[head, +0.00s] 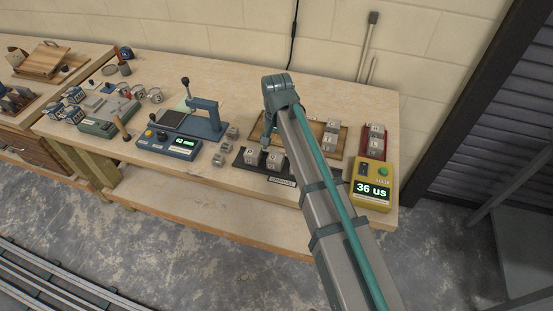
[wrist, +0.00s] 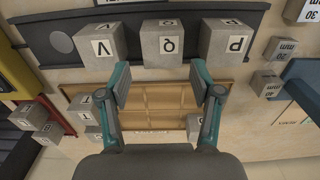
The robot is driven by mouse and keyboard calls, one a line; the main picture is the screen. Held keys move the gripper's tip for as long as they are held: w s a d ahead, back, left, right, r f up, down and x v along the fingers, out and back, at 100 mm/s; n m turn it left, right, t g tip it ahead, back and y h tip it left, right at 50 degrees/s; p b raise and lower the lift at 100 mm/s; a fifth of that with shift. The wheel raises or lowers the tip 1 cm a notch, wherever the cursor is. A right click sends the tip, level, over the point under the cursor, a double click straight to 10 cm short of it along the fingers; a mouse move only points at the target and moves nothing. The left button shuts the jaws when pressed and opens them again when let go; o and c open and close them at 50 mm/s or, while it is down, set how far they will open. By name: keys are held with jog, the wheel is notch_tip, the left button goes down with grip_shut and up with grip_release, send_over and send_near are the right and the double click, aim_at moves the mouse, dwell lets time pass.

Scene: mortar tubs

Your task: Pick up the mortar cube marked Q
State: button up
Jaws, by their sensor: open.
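The grey mortar cube marked Q (wrist: 168,45) stands in the middle of a row on a dark tray (wrist: 266,22) in the wrist view, between the cube marked V (wrist: 101,45) and the cube marked P (wrist: 228,43). In the head view, cube Q (head: 275,161) sits on the black tray (head: 240,163) beside my arm, with cube P (head: 252,156) to its left; V is hidden behind the arm. My gripper (wrist: 163,84) is open and empty, its fingertips apart to either side of Q's column in the wrist view. It also shows in the head view (head: 268,143), just behind the cubes.
A wooden tray (head: 312,125) with lettered cubes lies behind the arm. A red tray (head: 364,142) with cubes and a yellow meter (head: 373,180) reading 36 us are at right. A blue press (head: 205,120) and small cubes (head: 224,150) stand left.

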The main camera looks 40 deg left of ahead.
aim_at(276, 155)
jog(key=shift+s+a+f+p, duration=0.1)
jog(key=shift+f+p, duration=0.55)
jog(key=shift+f, duration=0.9)
jog(key=shift+a+f+p, duration=0.1)
jog(key=shift+f+p, duration=0.5)
jog(key=shift+f, duration=0.95)
jog(key=shift+c, duration=0.2)
jog(key=c, duration=1)
jog(key=shift+c, duration=0.5)
jog(key=shift+r, duration=0.1)
